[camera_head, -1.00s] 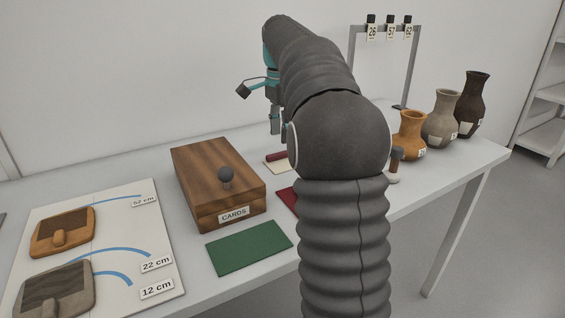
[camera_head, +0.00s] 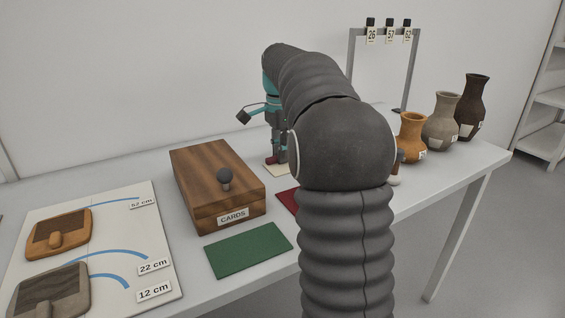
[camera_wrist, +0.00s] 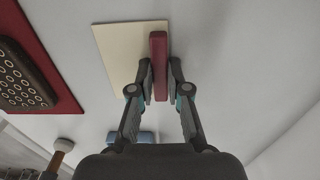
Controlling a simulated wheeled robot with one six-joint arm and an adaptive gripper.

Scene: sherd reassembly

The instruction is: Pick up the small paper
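A small cream paper (camera_wrist: 118,50) lies flat on the table in the wrist view. A dark red bar (camera_wrist: 158,45) lies along its right edge and covers part of it. My gripper (camera_wrist: 160,85) has one finger on each side of the bar, very close to it; I cannot tell whether both fingers press on it. In the head view the paper (camera_head: 276,171) shows only in part, behind the wooden box and beside my arm. My gripper (camera_head: 277,152) is down at the paper there, its fingertips partly hidden.
A wooden box marked CARDS (camera_head: 215,185) stands left of my gripper. A green mat (camera_head: 248,250) lies in front of it. A dark patterned piece (camera_wrist: 22,80) lies on a red mat (camera_wrist: 62,85). Several vases (camera_head: 440,122) stand at the right. Bare table lies right of the bar.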

